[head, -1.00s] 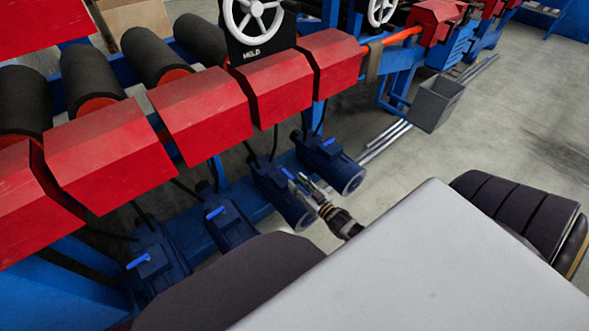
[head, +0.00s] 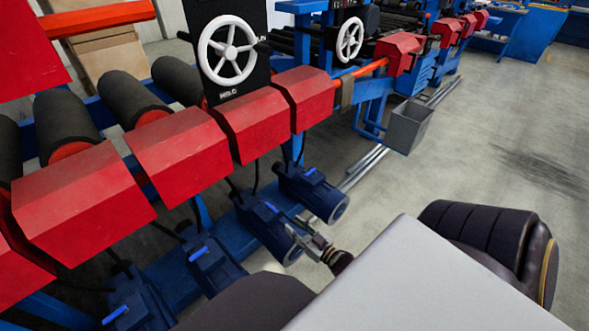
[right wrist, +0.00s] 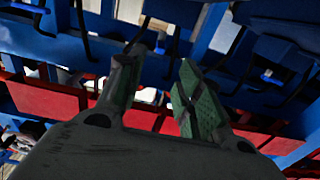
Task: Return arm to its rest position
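My right gripper (head: 308,233) shows in the head view just beyond the top of my own grey body, in front of the row of blue motors (head: 313,192). In the right wrist view its two green-padded fingers (right wrist: 158,62) stand apart with a gap between them. Nothing is held between them. Most of the right arm is hidden behind my body in the head view. My left gripper is not in view.
A line of red housings (head: 190,155) with black rollers (head: 65,120) and white handwheels (head: 228,50) runs along the left. A grey bin (head: 408,125) hangs from the blue frame. Open concrete floor (head: 490,130) lies to the right.

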